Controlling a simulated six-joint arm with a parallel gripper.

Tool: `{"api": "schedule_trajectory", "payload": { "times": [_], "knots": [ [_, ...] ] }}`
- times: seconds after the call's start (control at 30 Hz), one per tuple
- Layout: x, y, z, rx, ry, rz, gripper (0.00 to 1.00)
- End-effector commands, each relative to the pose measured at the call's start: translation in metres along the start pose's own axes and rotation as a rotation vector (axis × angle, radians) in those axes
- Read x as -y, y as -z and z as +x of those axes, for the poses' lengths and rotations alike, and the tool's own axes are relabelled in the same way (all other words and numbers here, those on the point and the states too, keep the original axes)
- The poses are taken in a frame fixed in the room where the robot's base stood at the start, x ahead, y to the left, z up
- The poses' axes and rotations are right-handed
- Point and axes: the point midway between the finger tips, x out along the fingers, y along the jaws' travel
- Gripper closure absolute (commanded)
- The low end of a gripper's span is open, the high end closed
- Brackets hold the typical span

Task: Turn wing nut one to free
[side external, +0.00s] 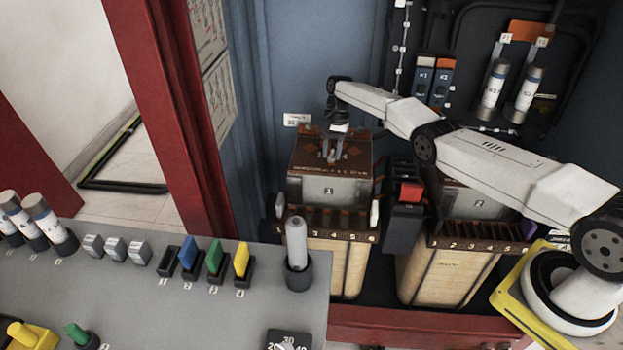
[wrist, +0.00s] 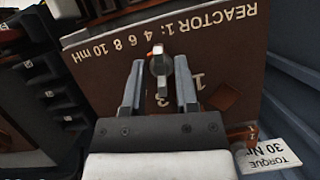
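My gripper (wrist: 158,72) is over the brown top plate (wrist: 110,65) of the left reactor, marked "REACTOR 1: 4 6 8 10 mH". In the side view my gripper (side external: 332,152) points down at this box (side external: 330,190). Its two fingers are apart. I cannot tell whether this piece is wing nut one. A copper-coloured fitting (wrist: 243,133) lies at the plate's edge, beside the torque label; its shape is unclear.
A white "TORQUE 30 Nm" label (wrist: 268,155) is near the plate's corner, and it shows on the back wall (side external: 297,119). A second reactor (side external: 475,203) stands to the right, under my arm. A grey console (side external: 200,290) with coloured switches is in front.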

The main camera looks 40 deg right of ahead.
Motion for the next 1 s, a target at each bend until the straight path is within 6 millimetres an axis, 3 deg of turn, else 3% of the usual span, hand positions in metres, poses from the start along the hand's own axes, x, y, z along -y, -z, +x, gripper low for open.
{"api": "schedule_trajectory", "payload": {
  "times": [1.0],
  "knots": [
    [0.0014,0.0024,-0.0007,0.001,0.026,0.065,0.53]
  ]
}}
